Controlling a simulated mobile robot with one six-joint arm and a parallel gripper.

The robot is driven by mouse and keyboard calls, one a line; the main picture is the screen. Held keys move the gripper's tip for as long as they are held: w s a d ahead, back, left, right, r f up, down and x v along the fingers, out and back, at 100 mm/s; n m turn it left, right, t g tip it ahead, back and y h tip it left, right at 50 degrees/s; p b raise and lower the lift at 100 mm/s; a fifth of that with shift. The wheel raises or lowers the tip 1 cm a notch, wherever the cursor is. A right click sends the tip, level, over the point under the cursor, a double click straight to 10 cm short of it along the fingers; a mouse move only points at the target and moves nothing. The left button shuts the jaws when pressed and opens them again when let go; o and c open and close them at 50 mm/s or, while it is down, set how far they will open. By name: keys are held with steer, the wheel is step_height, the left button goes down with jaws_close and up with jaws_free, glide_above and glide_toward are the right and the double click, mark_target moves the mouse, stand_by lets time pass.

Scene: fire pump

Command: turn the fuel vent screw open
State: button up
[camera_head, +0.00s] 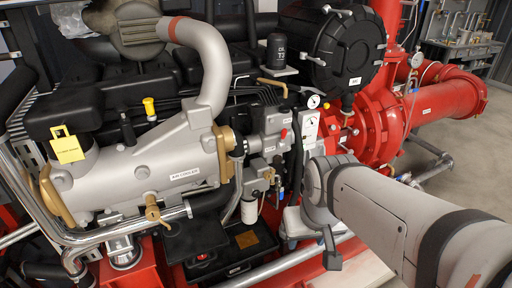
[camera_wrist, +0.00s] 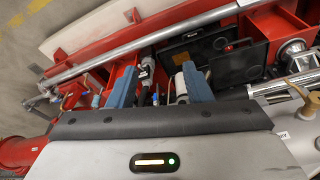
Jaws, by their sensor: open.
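My gripper (camera_wrist: 160,90) is open in the wrist view, with its two blue-grey fingers spread apart and nothing held between them. In the head view my gripper is mostly hidden behind my own wrist, low and right of the fuel filter assembly (camera_head: 257,181). That assembly is a grey block with small fittings and a white cylinder (camera_head: 249,211) below it. In the wrist view a white cylinder (camera_wrist: 180,84) shows beside the right finger, and a small grey and black fitting (camera_wrist: 147,66) lies beyond the gap. I cannot make out the fuel vent screw itself.
The grey air cooler (camera_head: 165,172) with a brass valve (camera_head: 153,212) stands left of the assembly. A black tray (camera_head: 246,245) lies below. The red pump (camera_head: 375,125) is at right. A steel rail (camera_wrist: 135,42) crosses beyond my fingers.

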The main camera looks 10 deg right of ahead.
steer(key=w+d+f+n+t+b, duration=0.2)
steer(key=w+f+t+b, duration=0.25)
steer(key=w, duration=0.65)
steer(key=w+d+f+n+t+b, duration=0.15)
steer(key=w+f+t+b, duration=0.35)
steer(key=w, duration=0.7)
steer(key=n+t+y+b, duration=0.3)
steer(key=t+y, duration=0.2)
steer(key=y, duration=0.1)
glide_toward(269, 178)
steer(key=shift+x, duration=4.25)
steer(key=shift+c, duration=0.4)
steer(key=c, duration=0.9)
